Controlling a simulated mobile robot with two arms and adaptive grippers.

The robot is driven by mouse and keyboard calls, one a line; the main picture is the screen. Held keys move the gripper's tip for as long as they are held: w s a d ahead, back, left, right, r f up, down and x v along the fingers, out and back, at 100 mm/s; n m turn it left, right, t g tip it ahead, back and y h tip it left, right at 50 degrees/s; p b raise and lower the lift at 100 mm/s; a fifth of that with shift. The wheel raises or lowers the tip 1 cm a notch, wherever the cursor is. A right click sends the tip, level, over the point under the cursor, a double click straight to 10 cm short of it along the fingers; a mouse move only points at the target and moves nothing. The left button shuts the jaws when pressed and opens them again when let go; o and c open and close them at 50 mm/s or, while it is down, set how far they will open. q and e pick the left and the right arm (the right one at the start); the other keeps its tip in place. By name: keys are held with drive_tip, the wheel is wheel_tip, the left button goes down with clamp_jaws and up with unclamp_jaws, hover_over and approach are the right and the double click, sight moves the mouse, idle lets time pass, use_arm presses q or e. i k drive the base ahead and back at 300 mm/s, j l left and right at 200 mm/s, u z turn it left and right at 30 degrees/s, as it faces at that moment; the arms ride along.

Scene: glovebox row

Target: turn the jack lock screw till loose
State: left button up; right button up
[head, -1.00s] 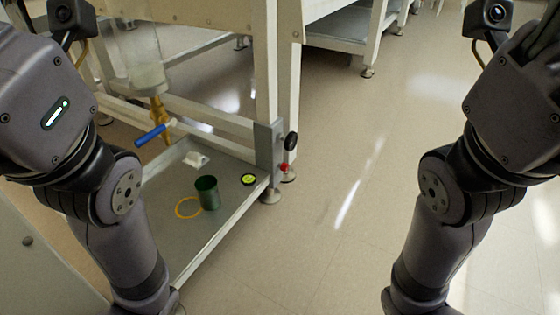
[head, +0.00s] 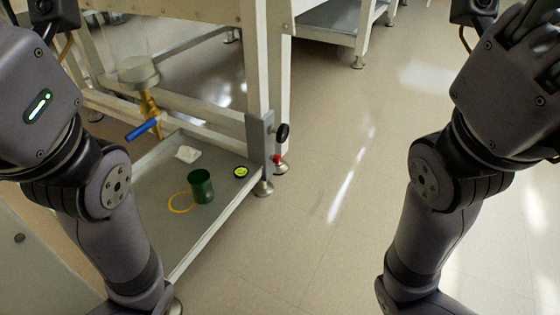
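A grey jack bracket (head: 260,137) is fixed to the lower end of the white frame's near leg, at the picture's centre. A round black knob (head: 282,132) sticks out on its right side. A small red knob (head: 276,159) sits just below it; I take this for the lock screw, but the view is too small to be sure. Nothing touches either knob. My two arms rise at the left and right sides, well apart from the bracket. Their gripper fingertips are outside the picture, so I cannot see them open or shut.
A low grey tray shelf (head: 215,225) holds a green cup (head: 201,186), a yellow ring (head: 180,203), a round yellow-green level (head: 241,172) and a white piece (head: 187,154). A blue-handled valve (head: 142,129) hangs above. The floor (head: 330,230) right of the bracket is clear.

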sight(276, 159)
drive_tip(key=l+u, duration=0.2)
drive_tip(key=u, duration=0.2)
drive_tip(key=i+l+u, duration=0.1)
drive_tip(key=u, duration=0.35)
drive_tip(key=l+u, duration=0.4)
drive_tip(key=j, duration=0.1)
